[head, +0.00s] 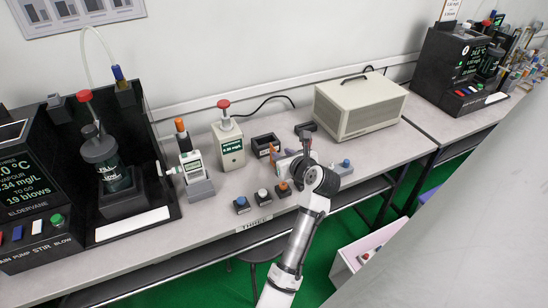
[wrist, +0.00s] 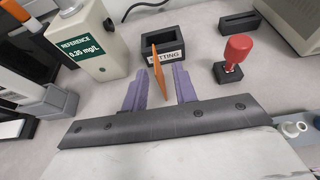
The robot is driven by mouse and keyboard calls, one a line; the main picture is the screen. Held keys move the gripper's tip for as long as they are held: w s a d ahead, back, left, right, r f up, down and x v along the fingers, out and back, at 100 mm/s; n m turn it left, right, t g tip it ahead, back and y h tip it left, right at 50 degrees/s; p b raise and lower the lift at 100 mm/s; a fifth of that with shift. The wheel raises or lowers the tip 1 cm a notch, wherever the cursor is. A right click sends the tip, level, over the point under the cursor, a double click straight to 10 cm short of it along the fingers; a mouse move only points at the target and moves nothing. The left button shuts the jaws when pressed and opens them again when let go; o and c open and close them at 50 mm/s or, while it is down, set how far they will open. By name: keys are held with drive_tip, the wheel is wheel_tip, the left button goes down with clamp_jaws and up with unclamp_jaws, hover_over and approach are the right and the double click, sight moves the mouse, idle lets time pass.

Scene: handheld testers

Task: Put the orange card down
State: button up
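The orange card (wrist: 157,72) stands nearly edge-on between the two fingers of my gripper (wrist: 160,82) in the wrist view. The fingers are apart, with a visible gap on each side of the card. The card's far end overlaps the front of a black open box (wrist: 172,44) labelled "SETTING"; I cannot tell whether it touches the box or what it rests on. In the head view the card is a thin orange sliver (head: 272,149) at the black box (head: 260,141), and my gripper (head: 284,163) is just right of it, partly hidden by my wrist.
A beige "REFERENCE" meter (wrist: 85,42) stands left of the box. A red-knobbed piece (wrist: 234,56) stands to the right, near a slotted black block (wrist: 240,23). Several small knobbed blocks (head: 262,197) line the bench front. A beige case (head: 361,105) stands behind right.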

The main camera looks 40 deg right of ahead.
drive_tip(key=x, duration=0.2)
drive_tip(key=p+x, duration=0.1)
drive_tip(key=x, duration=0.2)
drive_tip(key=shift+w+a+f, duration=0.1)
drive_tip(key=shift+w+a, duration=0.15)
drive_tip(key=shift+w, duration=0.1)
clamp_jaws()
